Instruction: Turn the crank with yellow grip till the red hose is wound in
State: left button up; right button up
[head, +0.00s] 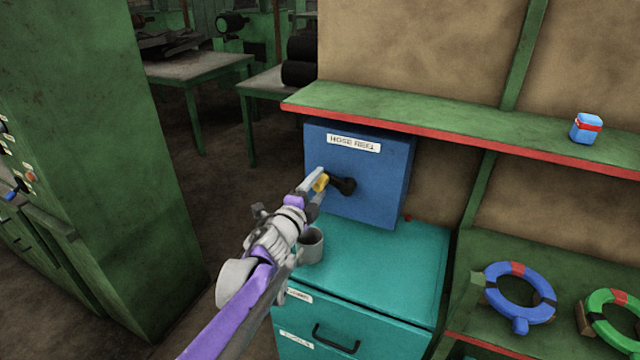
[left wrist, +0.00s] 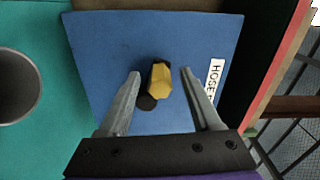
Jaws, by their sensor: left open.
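The crank's yellow grip (head: 321,182) stands out from the front of the blue hose reel box (head: 375,205), on a black crank arm (head: 344,186). My left gripper (head: 316,180) is at the grip, with its jaws open. In the left wrist view the yellow grip (left wrist: 160,79) lies between the two spread fingers (left wrist: 160,73), with a gap on each side. The black crank part (left wrist: 147,101) shows behind it, against the blue box face (left wrist: 110,45). The red hose is hard to make out; a small red bit (head: 408,217) shows at the box's lower right. My right gripper is not in view.
The box stands on a teal cabinet (head: 400,265) under a green shelf (head: 430,122). A grey cup (head: 311,246) stands on the cabinet close to my left arm. Blue (head: 520,293) and green (head: 612,318) rings are at right. A tall green cabinet (head: 100,150) is at left.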

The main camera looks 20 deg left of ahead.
pick_arm(q)
jog(key=s, duration=0.9)
jog(key=shift+s+a+b, duration=0.15)
jog(key=shift+s+b, duration=0.1)
jog(key=shift+b, duration=0.05)
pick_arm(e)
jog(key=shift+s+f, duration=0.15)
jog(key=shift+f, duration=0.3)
pick_arm(q)
jog(key=shift+w, duration=0.15)
